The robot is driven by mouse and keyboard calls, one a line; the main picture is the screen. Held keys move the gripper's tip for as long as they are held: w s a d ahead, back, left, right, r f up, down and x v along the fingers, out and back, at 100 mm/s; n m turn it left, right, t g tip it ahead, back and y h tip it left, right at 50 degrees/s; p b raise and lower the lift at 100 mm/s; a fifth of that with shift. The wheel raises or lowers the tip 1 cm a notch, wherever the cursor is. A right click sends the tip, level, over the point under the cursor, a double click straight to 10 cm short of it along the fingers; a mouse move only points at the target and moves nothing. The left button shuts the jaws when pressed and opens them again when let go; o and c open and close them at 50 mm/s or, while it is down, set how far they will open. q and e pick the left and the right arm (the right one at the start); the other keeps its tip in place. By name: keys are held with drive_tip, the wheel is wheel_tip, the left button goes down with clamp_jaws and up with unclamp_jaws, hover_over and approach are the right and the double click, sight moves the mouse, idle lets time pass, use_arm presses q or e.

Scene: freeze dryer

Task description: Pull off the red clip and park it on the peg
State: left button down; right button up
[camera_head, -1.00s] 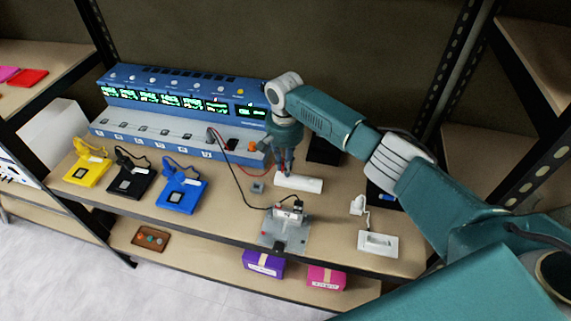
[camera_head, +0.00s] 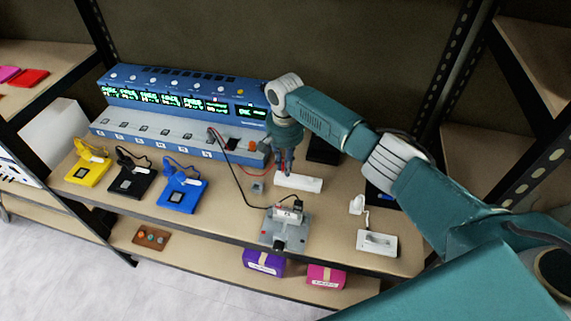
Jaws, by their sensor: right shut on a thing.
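My right gripper (camera_head: 287,167) points down over the left end of a white block (camera_head: 303,183) on the shelf. It is shut on the red clip, which is mostly hidden between the fingers. The red lead (camera_head: 258,174) runs from the blue instrument (camera_head: 180,100) to the fingers. I cannot make out the peg; whether the clip touches the block is too small to tell. A grey fixture (camera_head: 270,234) nearer the front holds a small white part (camera_head: 287,215), with the black lead (camera_head: 243,195) ending at its right end. My left gripper is out of view.
Yellow (camera_head: 87,171), black (camera_head: 131,183) and blue (camera_head: 181,195) devices lie to the left. A white switch-like box (camera_head: 377,242) lies at the right. Shelf surface between the blue device and fixture is clear.

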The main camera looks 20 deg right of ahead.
drive_tip(key=shift+f+b, duration=0.6)
drive_tip(key=shift+f, duration=0.6)
drive_tip(key=o, duration=1)
drive_tip(key=shift+r, duration=0.1)
